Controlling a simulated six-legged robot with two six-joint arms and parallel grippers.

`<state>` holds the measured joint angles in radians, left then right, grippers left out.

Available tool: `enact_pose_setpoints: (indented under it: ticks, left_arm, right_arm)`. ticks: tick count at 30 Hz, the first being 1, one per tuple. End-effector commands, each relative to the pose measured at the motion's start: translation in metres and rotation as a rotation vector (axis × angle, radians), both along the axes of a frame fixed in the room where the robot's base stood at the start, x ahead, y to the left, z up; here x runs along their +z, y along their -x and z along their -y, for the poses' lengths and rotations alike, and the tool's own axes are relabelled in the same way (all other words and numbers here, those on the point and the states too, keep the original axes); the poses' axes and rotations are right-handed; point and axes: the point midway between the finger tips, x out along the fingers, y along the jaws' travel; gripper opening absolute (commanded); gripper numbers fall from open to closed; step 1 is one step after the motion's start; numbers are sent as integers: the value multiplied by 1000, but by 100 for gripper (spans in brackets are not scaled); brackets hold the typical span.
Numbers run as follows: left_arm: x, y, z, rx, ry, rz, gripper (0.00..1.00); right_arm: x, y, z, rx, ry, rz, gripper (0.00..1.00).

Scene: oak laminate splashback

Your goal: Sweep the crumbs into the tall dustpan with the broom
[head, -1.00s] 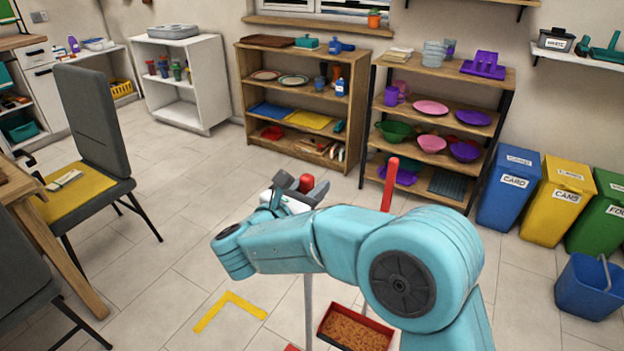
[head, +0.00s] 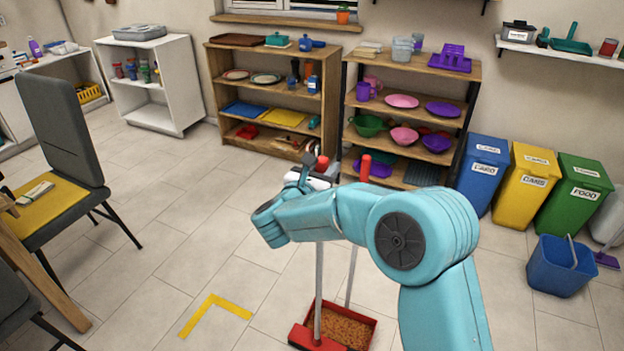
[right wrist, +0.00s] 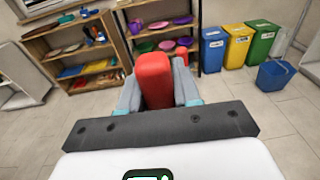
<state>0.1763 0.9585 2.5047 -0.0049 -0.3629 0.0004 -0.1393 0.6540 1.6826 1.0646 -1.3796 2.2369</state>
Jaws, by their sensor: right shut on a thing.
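The tall dustpan (head: 372,333) is a red-rimmed pan on the floor, with an upright pole and a red top grip (head: 366,164). Brown crumbs (head: 346,325) cover the bottom of the pan. The broom (head: 319,280) stands nearly upright, its red head (head: 314,341) at the pan's near left edge; I cannot tell whether they touch. My right gripper (head: 316,174) is shut on the broom's red grip, which also shows between the fingers in the right wrist view (right wrist: 154,80). My right arm hides the floor to the right of the pan. My left gripper is out of view.
A yellow corner mark (head: 216,311) lies on the floor left of the pan. A grey chair (head: 62,125) stands at the left. Shelves (head: 265,100) line the back wall. Bins (head: 484,172) and a blue bucket (head: 556,268) stand at the right. The middle floor is clear.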

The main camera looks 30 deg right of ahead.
Motion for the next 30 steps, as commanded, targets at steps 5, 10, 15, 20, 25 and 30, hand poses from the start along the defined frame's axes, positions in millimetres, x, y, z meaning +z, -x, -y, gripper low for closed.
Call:
enact_pose_setpoints:
  ticks: [5, 10, 15, 20, 25, 30]
  left_arm:
    - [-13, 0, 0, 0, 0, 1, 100]
    - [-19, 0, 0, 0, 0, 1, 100]
    - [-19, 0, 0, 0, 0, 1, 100]
    - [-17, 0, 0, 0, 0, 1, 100]
    - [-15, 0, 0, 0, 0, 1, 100]
    - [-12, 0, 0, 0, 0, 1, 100]
  right_arm:
    - [1, -5, 17, -2, 2, 4, 0]
    - [2, -8, 27, -2, 3, 4, 0]
    - [11, -10, 31, -2, 6, 5, 0]
    - [21, -9, 28, 0, 5, 6, 0]
    - [32, -8, 26, -1, 3, 6, 0]
    - [47, -7, 23, 0, 3, 7, 0]
